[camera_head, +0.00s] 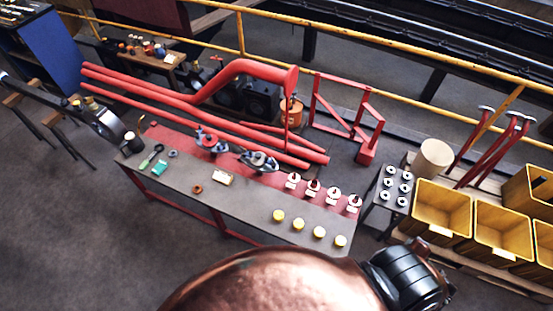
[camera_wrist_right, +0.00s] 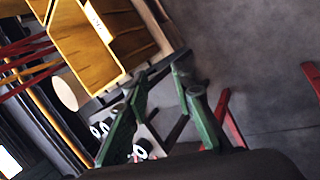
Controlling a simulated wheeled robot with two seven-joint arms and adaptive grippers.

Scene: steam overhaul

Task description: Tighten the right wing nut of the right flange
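The right flange (camera_head: 259,161) is a dark and light grey round fitting on the red strip of the workbench (camera_head: 240,201) in the head view. Its wing nuts are too small to tell apart or to judge how tight they are. The left flange (camera_head: 211,142) sits to its left and farther back. My right gripper (camera_wrist_right: 160,77) shows in the right wrist view with its green-sided fingers spread and nothing between them. It is away from the flange, which is not in that view.
A copper dome (camera_head: 275,283) fills the bottom of the head view and hides the floor there. Yellow bins (camera_head: 441,210) stand at right. Yellow caps (camera_head: 319,232), small red-and-white pieces (camera_head: 312,187) and a green-handled tool (camera_head: 151,156) lie on the bench. Red pipes (camera_head: 180,105) run behind.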

